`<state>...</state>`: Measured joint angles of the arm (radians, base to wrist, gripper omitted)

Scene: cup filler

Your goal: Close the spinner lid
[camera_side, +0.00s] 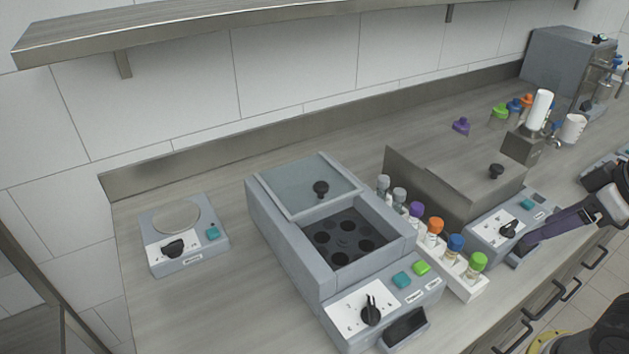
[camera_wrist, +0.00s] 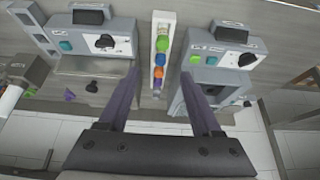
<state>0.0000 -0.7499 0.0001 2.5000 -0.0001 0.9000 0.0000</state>
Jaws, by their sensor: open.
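The spinner (camera_side: 267,222) is a grey box in the middle of the side view. Its glassy lid (camera_side: 300,183), with a black knob (camera_side: 321,188), sits toward the back, leaving the front opening uncovered. Inside is a dark rotor (camera_side: 343,237) with several round holes. My gripper (camera_side: 518,252) is at the far right of the side view, well away from the lid, beside another machine. In the wrist view my gripper (camera_wrist: 159,75) shows two purple fingers spread apart with nothing held between them. The spinner's front panel (camera_wrist: 225,58) is at the right there; its lid is not clearly seen.
A rack (camera_side: 466,285) of several colour-capped vials stands right of the spinner. Beyond it is a machine with a metal cover (camera_side: 455,178) and black knob. A small scale-like device (camera_side: 184,240) stands left. A shelf (camera_side: 215,22) hangs above. The front left counter is clear.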

